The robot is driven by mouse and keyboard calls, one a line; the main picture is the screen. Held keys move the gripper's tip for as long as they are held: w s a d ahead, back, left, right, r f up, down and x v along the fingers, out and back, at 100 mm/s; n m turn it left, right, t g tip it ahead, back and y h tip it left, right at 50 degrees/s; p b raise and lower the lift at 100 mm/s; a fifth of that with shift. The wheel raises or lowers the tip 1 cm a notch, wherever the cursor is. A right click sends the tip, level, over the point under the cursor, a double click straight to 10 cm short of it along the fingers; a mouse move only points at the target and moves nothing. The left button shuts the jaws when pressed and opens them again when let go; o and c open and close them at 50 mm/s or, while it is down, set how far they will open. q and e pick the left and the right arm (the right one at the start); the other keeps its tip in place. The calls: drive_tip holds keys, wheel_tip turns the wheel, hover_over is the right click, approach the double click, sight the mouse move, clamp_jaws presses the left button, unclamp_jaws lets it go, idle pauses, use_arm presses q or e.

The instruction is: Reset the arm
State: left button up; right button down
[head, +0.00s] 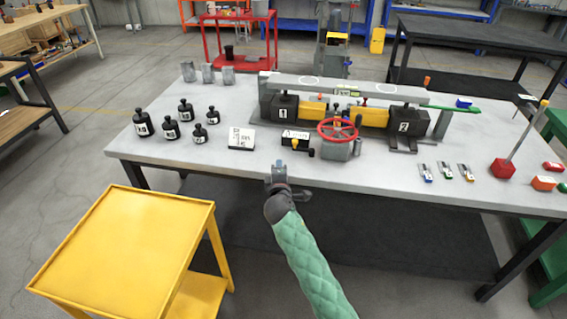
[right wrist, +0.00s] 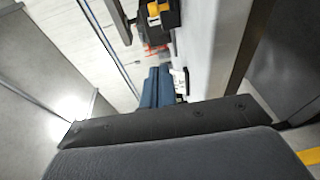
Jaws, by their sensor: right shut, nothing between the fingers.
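My right arm, in a green padded sleeve, comes up from the bottom of the head view. Its gripper (head: 279,172) is at the front edge of the grey table (head: 380,190), shut and empty, apart from the things on the table. In the right wrist view the blue-grey fingers (right wrist: 157,88) are together with nothing between them. My left gripper is in neither view. On the table stands a screw jack rig with black blocks marked 1 (head: 283,107) and 2 (head: 404,119), a yellow bar (head: 372,116) and a red handwheel (head: 337,129).
Several black weights (head: 142,122) stand on the left of the table, with a white card (head: 241,138) beside them. Small clamps (head: 445,171) and a red block with a rod (head: 502,168) are on the right. A yellow cart (head: 125,240) stands front left.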

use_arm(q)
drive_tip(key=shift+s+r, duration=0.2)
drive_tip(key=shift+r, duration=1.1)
use_arm(e)
drive_tip(key=shift+s+a, duration=0.25)
drive_tip(key=shift+s, duration=0.85)
drive_tip(key=s+d+f+m+g+h, duration=0.1)
drive_tip(key=s+d+f+m+g, duration=0.3)
drive_tip(key=s+d+m+g, duration=0.8)
drive_tip(key=s+d+f+m+g, duration=0.1)
drive_tip(key=s+d+f, duration=0.2)
drive_tip(key=s+f, duration=0.3)
drive_tip(key=s+d+f+m+g, duration=0.1)
drive_tip(key=s+d+f, duration=0.3)
drive_tip(key=s, duration=1.3)
drive_tip(key=s+d+f+m+g, duration=0.1)
drive_tip(key=s+d+f+m, duration=0.2)
drive_tip(key=s+f, duration=0.5)
drive_tip(key=s+d, duration=0.1)
drive_tip(key=s, duration=0.3)
drive_tip(key=shift+d+g+y, duration=0.25)
drive_tip(key=shift+g+y, duration=0.15)
